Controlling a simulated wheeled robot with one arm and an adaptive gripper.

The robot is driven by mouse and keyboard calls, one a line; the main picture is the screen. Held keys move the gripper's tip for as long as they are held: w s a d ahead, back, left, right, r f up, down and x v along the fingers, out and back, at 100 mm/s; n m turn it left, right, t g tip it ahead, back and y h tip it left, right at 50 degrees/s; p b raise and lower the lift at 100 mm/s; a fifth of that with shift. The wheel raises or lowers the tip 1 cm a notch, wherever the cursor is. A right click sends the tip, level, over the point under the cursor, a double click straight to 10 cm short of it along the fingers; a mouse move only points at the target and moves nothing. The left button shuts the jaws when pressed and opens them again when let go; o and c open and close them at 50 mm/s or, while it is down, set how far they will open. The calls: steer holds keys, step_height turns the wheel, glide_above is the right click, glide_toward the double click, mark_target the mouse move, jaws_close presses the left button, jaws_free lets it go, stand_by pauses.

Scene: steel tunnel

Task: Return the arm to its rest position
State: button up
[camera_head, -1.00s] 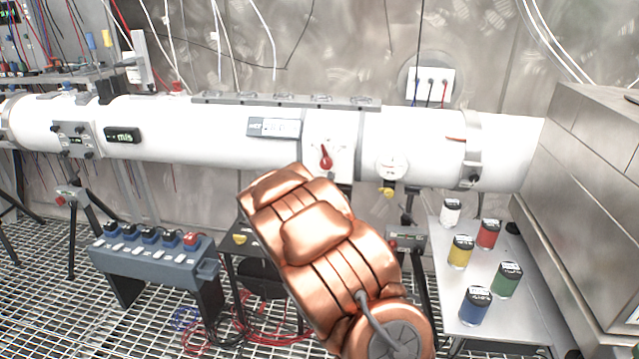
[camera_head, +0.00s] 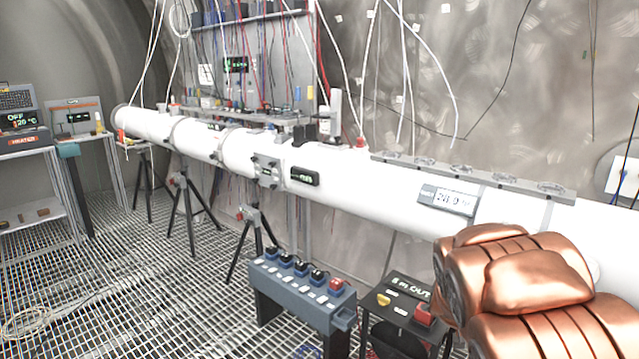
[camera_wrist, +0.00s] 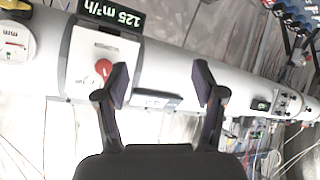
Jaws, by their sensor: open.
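My copper-coloured arm (camera_head: 530,280) shows at the lower right of the head view, in front of the white pipe (camera_head: 370,187). My gripper is outside the head view. In the wrist view my gripper (camera_wrist: 160,85) is open, its two dark fingers apart with nothing between them but the view of the pipe behind. A panel with a red knob (camera_wrist: 104,68) and a display reading 125 m³/h (camera_wrist: 110,14) shows left of the fingers. I cannot tell how far the fingers are from the pipe.
A blue-grey switch box (camera_head: 303,292) stands on the grated floor beside a dark box (camera_head: 400,300) with yellow and red buttons. Tripods (camera_head: 185,215) hold the pipe. A heater unit (camera_head: 25,130) sits on a shelf at far left. The grating at left is mostly free.

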steer(key=s+a+g+y, duration=0.25)
steer(key=s+a, duration=0.25)
steer(key=s, duration=0.5)
steer(key=s+a+r+n+g+y+p, duration=0.1)
steer(key=s+a+g, duration=0.3)
steer(key=s, duration=0.6)
steer(key=s+a+g+y, duration=0.2)
steer(key=s+a, duration=0.4)
steer(key=s, duration=0.4)
steer(key=s+r+g, duration=0.2)
steer(key=s+g, duration=0.1)
steer(key=s, duration=1.1)
steer(key=shift+s+d+n+p, duration=0.2)
steer(key=shift+s+n+p, duration=0.1)
steer(key=shift+s+p, duration=0.1)
steer(key=shift+g+h, duration=0.25)
